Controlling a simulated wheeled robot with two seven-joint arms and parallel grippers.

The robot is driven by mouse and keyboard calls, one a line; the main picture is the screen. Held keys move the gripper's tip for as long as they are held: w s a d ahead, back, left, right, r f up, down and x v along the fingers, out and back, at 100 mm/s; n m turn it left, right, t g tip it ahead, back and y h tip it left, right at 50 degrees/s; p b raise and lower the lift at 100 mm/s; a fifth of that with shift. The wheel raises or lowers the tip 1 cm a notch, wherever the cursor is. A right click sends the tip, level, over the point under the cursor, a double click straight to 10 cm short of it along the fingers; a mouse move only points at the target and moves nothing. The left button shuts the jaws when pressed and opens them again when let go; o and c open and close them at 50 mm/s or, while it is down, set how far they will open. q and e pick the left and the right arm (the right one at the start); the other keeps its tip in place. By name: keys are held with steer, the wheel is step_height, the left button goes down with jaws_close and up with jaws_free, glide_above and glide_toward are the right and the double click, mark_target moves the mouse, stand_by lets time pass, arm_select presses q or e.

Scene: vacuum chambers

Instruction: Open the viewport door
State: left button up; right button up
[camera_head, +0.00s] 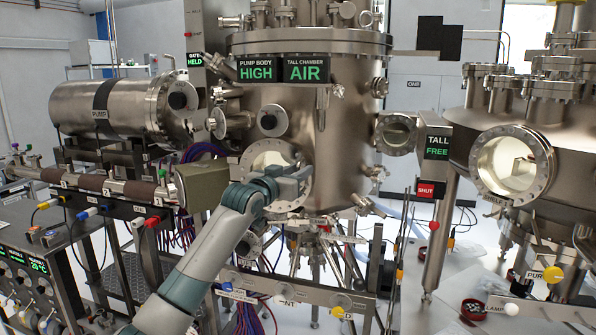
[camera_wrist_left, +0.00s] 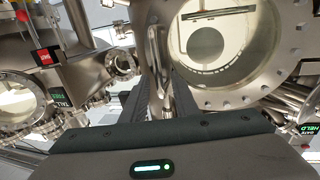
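The tall steel chamber (camera_head: 345,120) stands in the middle of the head view. Its round bolted viewport (camera_head: 262,152) is on its front, partly hidden by my left arm. In the left wrist view the viewport's ring (camera_wrist_left: 291,60) is large at upper right, with a pale lit interior behind it. A metal handle-like bar (camera_wrist_left: 154,48) stands at the ring's side. My left gripper (camera_head: 300,178) is in front of the viewport. Its dark fingers (camera_wrist_left: 162,80) are spread, with the bar between their tips; contact cannot be told. My right gripper is not in view.
Signs read "PUMP BODY HIGH" (camera_head: 256,70), "TALL CHAMBER AIR" (camera_head: 305,69) and "TALL FREE" (camera_head: 437,147). A red "SHUT" sign (camera_head: 426,190) is at right. Another chamber with a round port (camera_head: 543,172) stands at the right. A horizontal pump (camera_head: 75,108) and a rail with coloured knobs (camera_head: 110,187) are at left.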

arm_select(q)
steer(key=shift+c, duration=0.7)
jaws_close()
stand_by(0.6)
